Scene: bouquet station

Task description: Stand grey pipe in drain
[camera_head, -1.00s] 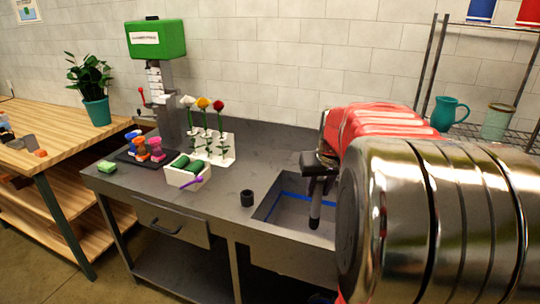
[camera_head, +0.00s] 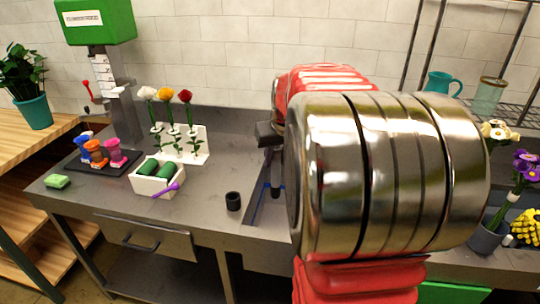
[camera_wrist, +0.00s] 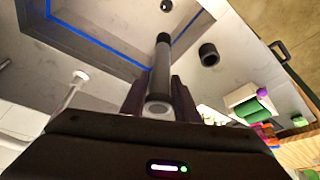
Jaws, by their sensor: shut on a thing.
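My gripper (camera_head: 268,138) is over the sink and shut on the grey pipe; in the wrist view its jaws (camera_wrist: 160,104) close on both sides of the pipe (camera_wrist: 161,75). The pipe has a black far end and a pale, hollow near end. In the head view the pipe (camera_head: 276,170) hangs roughly upright, its dark lower end inside the sink outline, partly hidden by my arm. The sink (camera_wrist: 110,20) has a blue line along its walls. A small dark round opening (camera_wrist: 166,5), apparently the drain, shows at the wrist view's top edge, apart from the pipe's end.
A short black hollow cylinder (camera_head: 233,201) stands on the counter left of the sink. Further left are a white box (camera_head: 150,184) with green rolls, a flower rack (camera_head: 197,145) and a dark tray of coloured items. A pot with flowers (camera_head: 487,238) is right.

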